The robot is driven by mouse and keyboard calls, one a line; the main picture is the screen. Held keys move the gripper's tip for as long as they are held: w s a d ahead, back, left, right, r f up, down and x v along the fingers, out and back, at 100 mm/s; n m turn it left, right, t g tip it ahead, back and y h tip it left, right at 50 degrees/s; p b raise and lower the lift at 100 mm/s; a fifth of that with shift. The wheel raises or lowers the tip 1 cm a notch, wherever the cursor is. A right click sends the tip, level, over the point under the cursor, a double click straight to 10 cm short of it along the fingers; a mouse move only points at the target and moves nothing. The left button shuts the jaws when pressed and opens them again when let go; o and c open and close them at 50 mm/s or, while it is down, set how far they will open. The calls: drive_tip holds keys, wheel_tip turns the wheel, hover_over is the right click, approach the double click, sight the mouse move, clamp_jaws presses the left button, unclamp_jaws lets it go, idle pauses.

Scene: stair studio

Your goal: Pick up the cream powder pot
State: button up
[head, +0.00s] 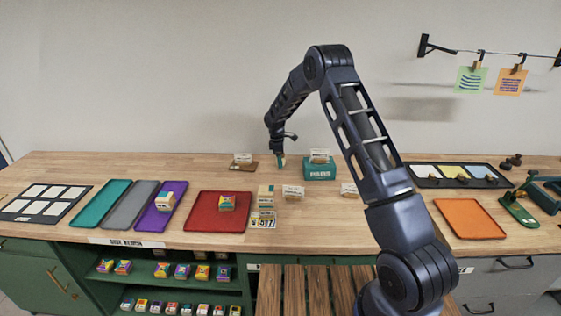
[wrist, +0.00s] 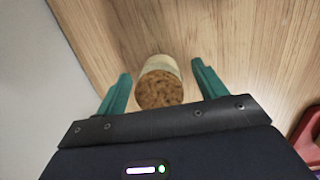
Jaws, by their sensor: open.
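The cream powder pot (wrist: 159,64) shows in the wrist view, with a pale cream body and a brown speckled cork-like lid facing the camera. It stands on the wooden worktop between the two teal fingers of my gripper (wrist: 161,76). The fingers are open, with a gap visible on each side of the pot. In the head view my gripper (head: 280,160) is low over the back of the worktop. I cannot make out the pot clearly there.
In the head view a teal box (head: 320,174) with cards stands just right of my gripper. A small card holder (head: 243,161) is to its left. A red tray (head: 203,212) and several small boxes lie nearer the front. The wall is close behind.

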drive_tip(key=c, duration=1.1)
